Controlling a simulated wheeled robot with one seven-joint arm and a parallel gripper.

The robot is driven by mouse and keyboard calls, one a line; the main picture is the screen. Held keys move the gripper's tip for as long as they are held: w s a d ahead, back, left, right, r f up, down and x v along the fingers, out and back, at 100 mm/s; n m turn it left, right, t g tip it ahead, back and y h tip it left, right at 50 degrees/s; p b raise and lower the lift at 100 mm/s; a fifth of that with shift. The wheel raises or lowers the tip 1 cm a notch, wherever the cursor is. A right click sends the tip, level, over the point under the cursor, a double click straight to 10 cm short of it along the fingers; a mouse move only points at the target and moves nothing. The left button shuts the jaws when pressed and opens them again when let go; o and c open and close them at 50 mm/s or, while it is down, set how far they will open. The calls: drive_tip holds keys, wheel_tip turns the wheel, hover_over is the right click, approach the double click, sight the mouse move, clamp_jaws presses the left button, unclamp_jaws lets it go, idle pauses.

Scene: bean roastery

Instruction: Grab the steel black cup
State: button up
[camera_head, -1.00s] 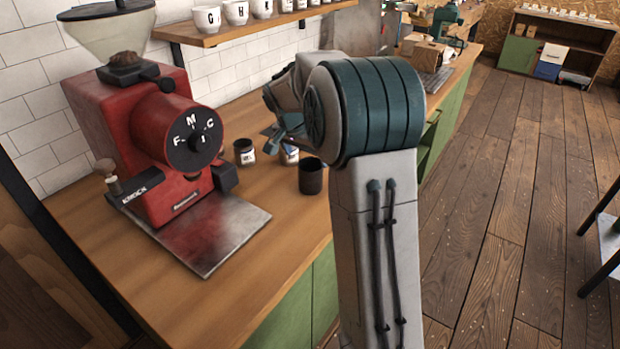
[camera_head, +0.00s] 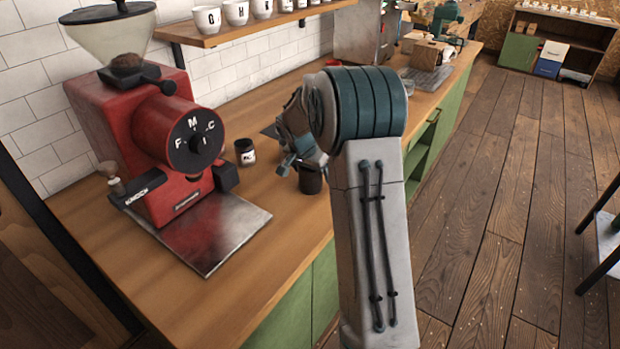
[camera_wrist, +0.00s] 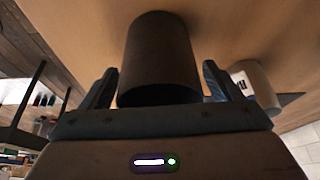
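The black steel cup (camera_head: 311,178) stands on the wooden counter, to the right of the red grinder's tray. My gripper (camera_head: 295,160) is right at the cup and partly covers its upper part in the head view. In the wrist view the cup (camera_wrist: 160,60) lies between the two fingers of my gripper (camera_wrist: 160,88), which are spread apart on either side. A gap shows between the cup and each finger, so the gripper is open around it. The cup's far side is hidden.
A pale labelled container (camera_wrist: 256,86) is close beside one finger in the wrist view. The red grinder (camera_head: 150,140) and its metal tray (camera_head: 215,232) are on the left. The front counter is clear.

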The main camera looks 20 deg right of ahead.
drive_tip(key=c, duration=0.9)
drive_tip(key=shift+r, duration=0.15)
